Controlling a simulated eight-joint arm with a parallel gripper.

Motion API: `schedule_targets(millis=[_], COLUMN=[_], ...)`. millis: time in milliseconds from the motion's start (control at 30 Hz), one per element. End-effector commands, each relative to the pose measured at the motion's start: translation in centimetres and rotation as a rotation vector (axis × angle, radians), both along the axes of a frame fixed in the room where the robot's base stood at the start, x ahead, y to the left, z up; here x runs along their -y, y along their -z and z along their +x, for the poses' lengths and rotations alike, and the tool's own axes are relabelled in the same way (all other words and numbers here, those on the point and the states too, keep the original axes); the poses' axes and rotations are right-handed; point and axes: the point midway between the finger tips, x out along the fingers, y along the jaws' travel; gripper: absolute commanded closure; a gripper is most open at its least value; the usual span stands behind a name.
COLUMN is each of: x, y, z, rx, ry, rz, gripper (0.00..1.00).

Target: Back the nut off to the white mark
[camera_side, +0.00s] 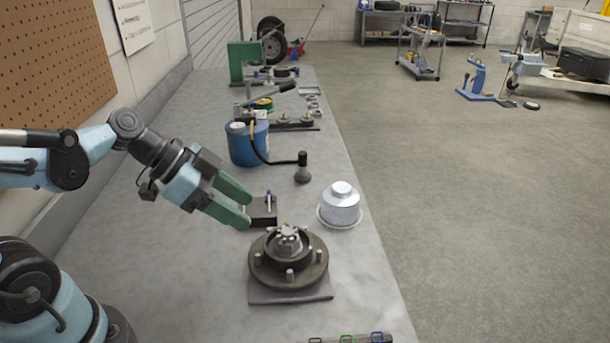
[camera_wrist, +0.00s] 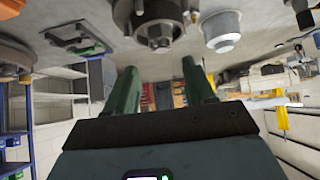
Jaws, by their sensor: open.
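The hub (camera_side: 288,262) is a dark round flange with studs, lying flat on a plate on the bench in the side view. The nut (camera_side: 289,238) sits at its centre, light metal with notches around its top. The hub (camera_wrist: 145,12) and the nut (camera_wrist: 160,40) also show at the top of the wrist view. I cannot make out the white mark in either view. My gripper (camera_side: 247,211) is open and empty, its green fingers up and left of the hub and apart from the nut. The fingers (camera_wrist: 159,70) stand apart in the wrist view.
A silver cap (camera_side: 341,200) stands on a pale dish right of the hub. A dark box (camera_side: 262,212) with a blue-tipped tool lies just behind the fingertips. The bench's right edge is near the hub.

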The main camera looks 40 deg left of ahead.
Motion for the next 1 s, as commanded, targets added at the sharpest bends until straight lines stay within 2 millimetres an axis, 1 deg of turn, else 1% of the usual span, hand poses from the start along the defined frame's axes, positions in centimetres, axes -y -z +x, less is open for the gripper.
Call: schedule_targets(millis=[100,300,767,867,1000], x=[-0.6,-1.0,-1.1,-1.3,-2.2], y=[-0.7,-1.4,-1.3,-0.7,0.3], z=[-0.5,-1.0,-1.1,-1.1,-1.2], rx=[0.000,0.000,-0.017,-0.065,-0.156], ry=[-0.004,-0.001,-0.018,-0.085,-0.264], rz=[-0.001,-0.002,0.005,0.019,0.056], gripper=[0.46,0.46,0.46,0.46,0.46])
